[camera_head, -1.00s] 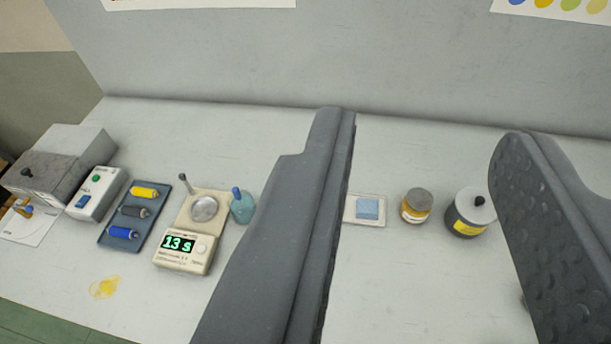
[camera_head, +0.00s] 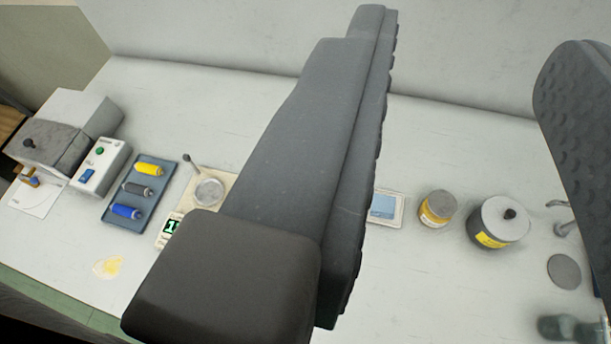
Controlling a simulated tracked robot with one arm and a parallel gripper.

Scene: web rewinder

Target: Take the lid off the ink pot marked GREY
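A dark round pot (camera_head: 484,238) with a yellow label stands on the bench right of centre. A light grey lid (camera_head: 491,212) with a black knob sits on it. Its lettering is too small to read, so I cannot tell if it is marked GREY. A smaller jar (camera_head: 436,212) with a grey-brown cap and a yellow-orange band stands just left of it. My gripper (camera_head: 477,35) is open and empty, its two dark fingers wide apart. In the picture the pot and jar show between the fingers, and nothing visible is held.
A grey disc (camera_head: 564,271) and a metal fitting (camera_head: 566,228) lie right of the pot. A blue pad on a tray (camera_head: 402,212) is partly behind my left finger. A blue tray (camera_head: 112,213) with several rolls, a switch box (camera_head: 99,166) and a grey machine (camera_head: 50,150) stand left.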

